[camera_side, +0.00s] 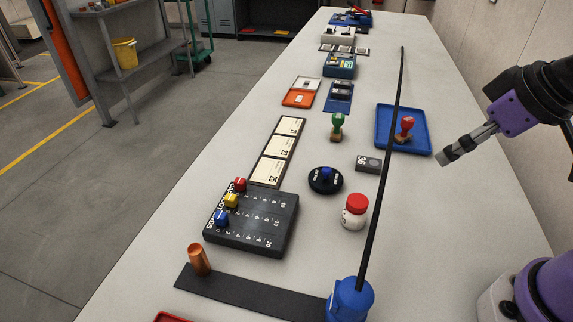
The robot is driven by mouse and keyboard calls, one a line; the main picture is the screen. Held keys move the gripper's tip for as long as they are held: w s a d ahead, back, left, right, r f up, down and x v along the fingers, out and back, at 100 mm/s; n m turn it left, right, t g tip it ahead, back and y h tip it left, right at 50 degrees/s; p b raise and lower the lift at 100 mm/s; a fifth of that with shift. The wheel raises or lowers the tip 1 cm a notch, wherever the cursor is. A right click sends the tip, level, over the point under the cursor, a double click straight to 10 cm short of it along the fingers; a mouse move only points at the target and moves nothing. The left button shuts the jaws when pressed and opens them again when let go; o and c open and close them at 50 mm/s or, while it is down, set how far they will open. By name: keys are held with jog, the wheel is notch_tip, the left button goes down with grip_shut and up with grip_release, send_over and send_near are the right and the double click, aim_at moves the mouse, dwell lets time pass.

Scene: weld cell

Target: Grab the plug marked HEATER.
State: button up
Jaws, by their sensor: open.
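No marking reading HEATER is legible in the side view, and I cannot pick out the plug with certainty. A white block with dark parts on it (337,34) stands near the far end of the table, too small to read. My gripper (448,156) is above the right side of the table, close to the right edge of the blue tray (384,143). Its jaws are open, and nothing shows between them. A red-handled stamp (404,129) lies in the tray to the left of my gripper.
A thin black pole rises from a blue base (349,300) and crosses the view. A black slider box (252,224), copper cylinder (199,260), red-capped bottle (354,211), round dial (325,181) and green stamp (337,126) occupy the near half.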

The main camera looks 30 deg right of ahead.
jog(key=a+n+g+y, duration=0.1)
jog(key=a+n, duration=0.4)
jog(key=n, duration=0.2)
jog(key=n+g, duration=0.4)
jog(key=n, duration=1.7)
send_near(353, 287)
jog(key=f, duration=0.5)
jog(key=shift+w+a+f, duration=0.25)
jog(key=shift+a, duration=0.05)
notch_tip(353, 287, down, 5)
jog(key=shift+a+r, duration=0.15)
notch_tip(353, 287, down, 5)
jog(key=shift+s+r, duration=0.2)
jog(key=shift+r, duration=0.05)
jog(key=shift+f, duration=0.5)
jog(key=shift+w, duration=0.1)
jog(key=c, duration=1.4)
